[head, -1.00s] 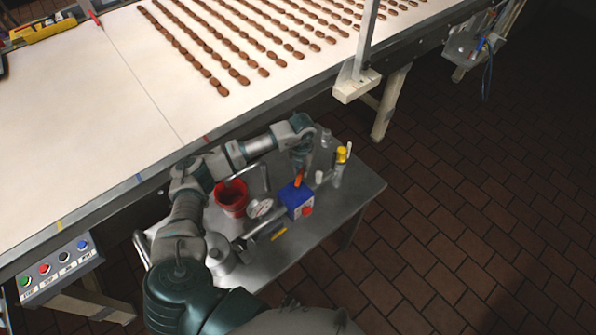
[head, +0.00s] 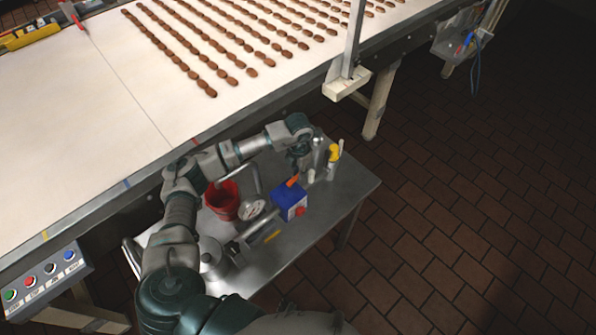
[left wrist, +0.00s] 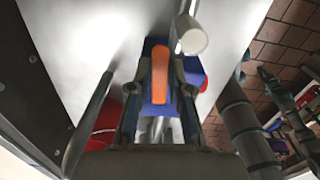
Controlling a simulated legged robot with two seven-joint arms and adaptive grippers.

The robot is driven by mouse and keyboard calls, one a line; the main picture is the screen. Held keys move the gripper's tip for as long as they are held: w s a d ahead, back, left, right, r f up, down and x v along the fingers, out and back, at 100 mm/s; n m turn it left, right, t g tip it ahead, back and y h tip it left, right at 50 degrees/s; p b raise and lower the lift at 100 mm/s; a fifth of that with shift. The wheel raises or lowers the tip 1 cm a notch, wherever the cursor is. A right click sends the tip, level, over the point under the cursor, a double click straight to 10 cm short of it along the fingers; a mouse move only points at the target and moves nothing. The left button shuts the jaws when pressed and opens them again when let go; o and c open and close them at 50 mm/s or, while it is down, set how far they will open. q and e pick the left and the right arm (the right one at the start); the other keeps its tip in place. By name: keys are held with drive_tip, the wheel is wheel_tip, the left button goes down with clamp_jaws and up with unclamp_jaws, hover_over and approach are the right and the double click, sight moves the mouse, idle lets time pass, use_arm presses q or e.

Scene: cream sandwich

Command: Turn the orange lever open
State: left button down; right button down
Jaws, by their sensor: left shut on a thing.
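The orange lever (head: 292,182) sits on top of a blue box (head: 290,202) with a red part on its side, on the small metal table. My left gripper (head: 298,163) is just above the box, at the lever. In the left wrist view the orange lever (left wrist: 160,82) lies between the two fingers of my left gripper (left wrist: 160,68), which are shut on it. The blue box (left wrist: 194,68) shows behind the fingers there. My right gripper is in neither view.
On the metal table (head: 345,193) stand a red bucket (head: 222,200), a round gauge (head: 251,210) and a yellow-topped bottle (head: 333,160) close to the gripper. A white conveyor (head: 90,110) with rows of brown sweets runs behind. Tiled floor lies free at the right.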

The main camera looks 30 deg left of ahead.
use_arm(q)
drive_tip(key=c, duration=1.3)
unclamp_jaws()
drive_tip(key=shift+w, duration=0.1)
drive_tip(key=shift+o, duration=1.1)
drive_tip(key=shift+w+f, duration=0.1)
drive_tip(key=shift+r, duration=0.3)
wheel_tip(320, 180, up, 11)
drive_tip(key=shift+r, duration=0.1)
